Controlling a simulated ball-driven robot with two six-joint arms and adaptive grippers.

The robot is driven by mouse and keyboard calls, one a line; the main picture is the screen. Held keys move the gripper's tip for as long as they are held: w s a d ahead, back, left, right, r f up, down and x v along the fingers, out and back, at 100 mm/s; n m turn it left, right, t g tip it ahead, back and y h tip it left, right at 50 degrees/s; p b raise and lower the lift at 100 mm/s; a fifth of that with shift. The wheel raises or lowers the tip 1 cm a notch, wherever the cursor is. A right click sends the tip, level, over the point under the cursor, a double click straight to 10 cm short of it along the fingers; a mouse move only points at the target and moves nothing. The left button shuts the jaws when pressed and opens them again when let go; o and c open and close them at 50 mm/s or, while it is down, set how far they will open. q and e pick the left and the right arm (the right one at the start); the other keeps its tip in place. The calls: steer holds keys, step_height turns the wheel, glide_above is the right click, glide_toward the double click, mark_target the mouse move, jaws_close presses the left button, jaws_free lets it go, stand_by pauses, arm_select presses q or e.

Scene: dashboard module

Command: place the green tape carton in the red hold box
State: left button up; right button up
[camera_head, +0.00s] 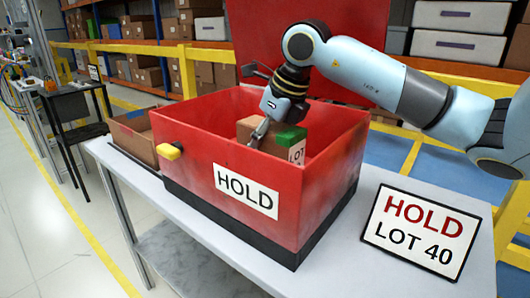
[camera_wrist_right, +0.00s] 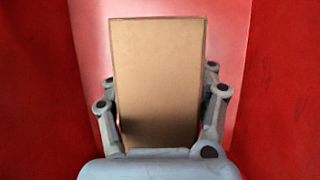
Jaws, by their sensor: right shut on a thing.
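The red hold box (camera_head: 180,145) stands on the table, with a white HOLD label on its front wall and its lid raised at the back. The carton (camera_head: 290,138), brown with green tape and a partly hidden LOT label, is inside the box's walls. My right gripper (camera_head: 259,132) reaches down into the box and is shut on the carton. In the right wrist view the carton's plain brown face (camera_wrist_right: 157,75) stands between the two fingers, with red walls around it. The carton's underside is hidden, so I cannot tell whether it touches the box floor. My left gripper is not in view.
A HOLD LOT 40 sign (camera_head: 424,230) stands on the table (camera_head: 345,268) right of the box. An open brown carton (camera_head: 135,137) sits left of it. Shelves with boxes stand behind.

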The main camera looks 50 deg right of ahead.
mark_target(276, 127)
steer(key=shift+f, duration=0.95)
steer(key=o, duration=1.7)
steer(key=p+v, duration=0.2)
steer(key=v, duration=0.8)
steer(key=shift+s+d+r+p, duration=0.1)
steer(key=shift+d+r+p, duration=0.05)
steer(key=shift+r+p, duration=0.2)
steer(key=shift+s+r+p, duration=0.3)
steer(key=shift+r+p, duration=0.15)
steer(key=shift+r, duration=0.2)
